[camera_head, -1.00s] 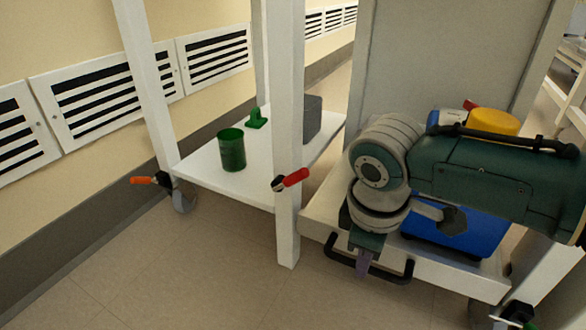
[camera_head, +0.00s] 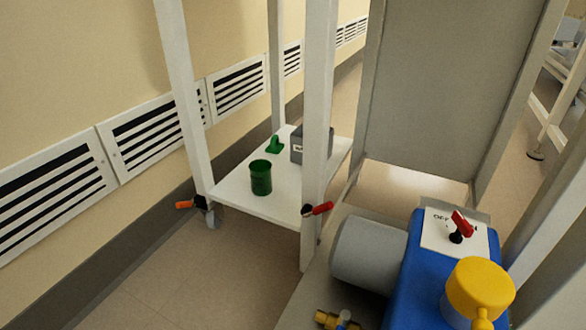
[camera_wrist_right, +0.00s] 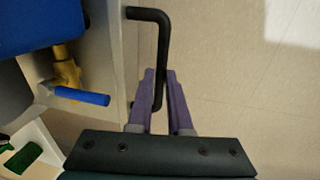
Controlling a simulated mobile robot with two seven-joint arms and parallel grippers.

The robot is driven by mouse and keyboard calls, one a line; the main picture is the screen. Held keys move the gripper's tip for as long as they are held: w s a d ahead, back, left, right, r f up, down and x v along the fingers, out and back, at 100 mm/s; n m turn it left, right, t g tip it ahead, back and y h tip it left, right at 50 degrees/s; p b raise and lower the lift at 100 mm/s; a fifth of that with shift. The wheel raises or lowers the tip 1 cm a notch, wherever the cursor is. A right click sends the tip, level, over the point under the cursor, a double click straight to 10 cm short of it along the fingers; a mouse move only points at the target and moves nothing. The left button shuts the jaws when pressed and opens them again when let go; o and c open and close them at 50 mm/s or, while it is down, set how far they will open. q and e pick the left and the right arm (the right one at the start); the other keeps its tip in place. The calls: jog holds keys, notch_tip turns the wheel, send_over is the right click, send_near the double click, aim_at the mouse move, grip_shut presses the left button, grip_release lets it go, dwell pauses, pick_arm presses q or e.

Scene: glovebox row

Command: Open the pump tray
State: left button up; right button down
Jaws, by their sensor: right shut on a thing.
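The pump tray (camera_head: 300,292) is a pale shelf low in the head view, extended well out from the frame. It carries the blue pump (camera_head: 398,282) with its grey motor (camera_head: 368,254) and yellow cap (camera_head: 480,288). The tray's pale edge (camera_wrist_right: 115,62) and its black bar handle (camera_wrist_right: 163,38) show in the right wrist view. My right gripper (camera_wrist_right: 158,74) is shut on the handle, its purple fingers on either side of the bar. The right gripper and the handle are outside the head view. My left gripper is not in view.
A white lower shelf (camera_head: 233,197) holds a green cup (camera_head: 261,178), a small green object (camera_head: 275,145) and a grey box (camera_head: 298,146). A white post (camera_head: 317,120) with a red lever (camera_head: 321,208) stands beside the tray. Clear floor (camera_head: 165,285) lies at lower left.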

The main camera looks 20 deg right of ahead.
jog(key=shift+s+a+f, duration=0.15)
jog(key=shift+s+a, duration=0.75)
jog(key=c, duration=1.2)
grip_release()
jog(key=o, duration=0.4)
jog(key=shift+s+a, duration=0.1)
jog(key=shift+a, duration=0.1)
jog(key=shift+c, duration=0.2)
jog(key=shift+d, duration=0.1)
